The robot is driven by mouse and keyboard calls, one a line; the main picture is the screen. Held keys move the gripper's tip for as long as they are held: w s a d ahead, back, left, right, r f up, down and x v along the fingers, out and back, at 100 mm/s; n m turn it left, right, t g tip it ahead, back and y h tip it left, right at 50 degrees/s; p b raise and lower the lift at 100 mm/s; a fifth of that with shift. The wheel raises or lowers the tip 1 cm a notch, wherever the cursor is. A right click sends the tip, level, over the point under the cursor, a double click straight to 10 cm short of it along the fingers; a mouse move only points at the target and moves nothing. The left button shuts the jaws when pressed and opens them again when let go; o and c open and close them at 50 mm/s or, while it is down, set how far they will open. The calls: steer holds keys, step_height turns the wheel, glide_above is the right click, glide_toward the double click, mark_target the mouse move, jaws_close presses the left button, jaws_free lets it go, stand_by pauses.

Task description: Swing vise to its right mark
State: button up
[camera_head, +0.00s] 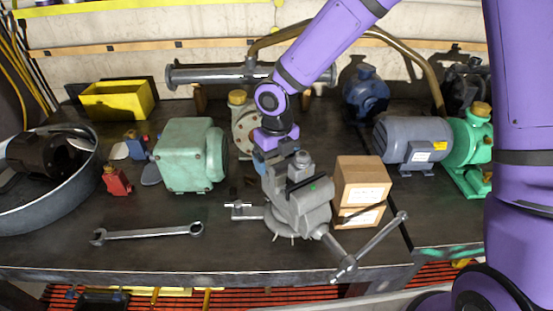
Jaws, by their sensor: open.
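The grey bench vise (300,200) stands near the front edge of the dark workbench. Its long bar handle reaches toward the front right, and a small green mark shows on its body. My gripper (277,160) is at the end of the purple arm, at the vise's back left, close to its upper jaw part. The gripper is open; its fingertips are small and partly hidden against the vise, so I cannot tell whether they touch it. I cannot make out a right mark for the vise on the bench.
Two stacked cardboard boxes (362,184) stand just right of the vise. A wrench (148,233) lies left of it. A pale green motor (186,156) is at the left, and a grey-blue motor (412,140) at the right. A yellow bin (118,101) stands at the back left.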

step_height(320, 180, up, 11)
steer(key=shift+f, duration=0.2)
stand_by(0.4)
steer(key=s+d+r+m+t+h, duration=0.1)
steer(key=s+d+r+m, duration=0.4)
steer(key=d+m, duration=0.4)
steer(key=s+d+r+m+t+h, duration=0.1)
steer(key=s+d+r+m, duration=0.35)
steer(key=m, duration=0.75)
steer(key=s+d+r+m+t+y, duration=0.1)
steer(key=s+d+r+m, duration=0.2)
steer(key=m, duration=0.7)
steer(key=s+d+r+m+t+y, duration=0.1)
steer(key=s+d+r+m, duration=0.3)
steer(key=s+d+m, duration=0.4)
steer(key=shift+s+d+m+t, duration=0.3)
steer(key=shift+s+m+t, duration=0.5)
steer(key=shift+m, duration=0.4)
